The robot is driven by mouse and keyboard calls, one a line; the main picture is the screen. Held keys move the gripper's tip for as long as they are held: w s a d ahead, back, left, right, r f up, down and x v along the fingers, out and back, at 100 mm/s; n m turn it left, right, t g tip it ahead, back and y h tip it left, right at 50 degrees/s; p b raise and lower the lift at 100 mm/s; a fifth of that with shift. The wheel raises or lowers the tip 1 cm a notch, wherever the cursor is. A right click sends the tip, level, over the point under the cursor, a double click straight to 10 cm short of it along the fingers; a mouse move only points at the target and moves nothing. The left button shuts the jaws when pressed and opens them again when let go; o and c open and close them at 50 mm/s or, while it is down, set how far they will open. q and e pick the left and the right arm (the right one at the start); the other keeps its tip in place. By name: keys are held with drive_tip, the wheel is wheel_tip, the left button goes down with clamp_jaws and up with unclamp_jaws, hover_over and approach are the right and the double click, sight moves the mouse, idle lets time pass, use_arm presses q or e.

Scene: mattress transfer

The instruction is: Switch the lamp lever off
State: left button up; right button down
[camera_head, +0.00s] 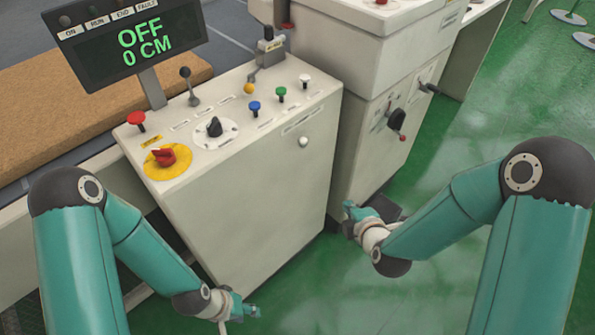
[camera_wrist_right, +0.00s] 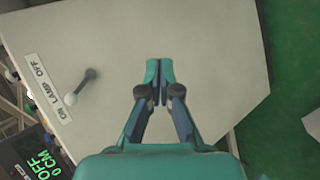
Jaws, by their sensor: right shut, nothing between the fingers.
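The lamp lever (camera_wrist_right: 81,86) stands on the console's white face in the right wrist view, beside an ON LAMP OFF label (camera_wrist_right: 48,90). It has a pale ball at one end and a dark end at the other. The ball is toward the lower part of the label. In the head view its knob (camera_head: 303,141) shows on the console's front. My right gripper (camera_wrist_right: 160,73) is shut and empty, to the right of the lever and apart from it; it also shows in the head view (camera_head: 349,212). My left gripper (camera_head: 247,310) hangs low before the console; its fingers are too small to judge.
The console (camera_head: 245,185) has several knobs and switches on top. A display (camera_head: 125,42) reads OFF, 0 CM. A second machine (camera_head: 375,110) stands close on the right. A brown mattress (camera_head: 50,110) lies behind on the left. Green floor (camera_head: 500,100) is open at right.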

drive_tip(key=w+a+r+n+t+b, duration=0.1)
drive_tip(key=w+a+n+t+b, duration=0.1)
drive_tip(key=w+n+b, duration=0.15)
drive_tip(key=n+t+y+b, duration=0.4)
drive_tip(key=t+y+b, duration=0.15)
drive_tip(key=b, duration=1.65)
approach(303, 142)
drive_tip(key=s+a+f, duration=0.4)
drive_tip(key=a, duration=0.1)
use_arm(q)
wheel_tip(303, 142, down, 27)
drive_tip(key=shift+f, duration=0.2)
use_arm(e)
drive_tip(key=shift+s+d+h, duration=0.1)
drive_tip(key=shift+d+h, duration=0.05)
drive_tip(key=shift+h, duration=0.2)
drive_tip(key=x, duration=1)
drive_tip(key=shift+r, duration=0.1)
drive_tip(key=shift+w+d+r+m+b, duration=0.15)
drive_tip(key=shift+w+d+r+b, duration=0.15)
drive_tip(key=shift+d, duration=0.25)
drive_tip(key=shift+w+d+r+m+b, duration=0.15)
drive_tip(key=shift+w+d+r, duration=0.15)
drive_tip(key=shift+d, duration=0.2)
use_arm(q)
drive_tip(key=shift+f, duration=0.6)
use_arm(e)
drive_tip(key=shift+w+d+r, duration=0.3)
drive_tip(key=shift+w+d, duration=0.05)
drive_tip(key=shift+d, duration=0.15)
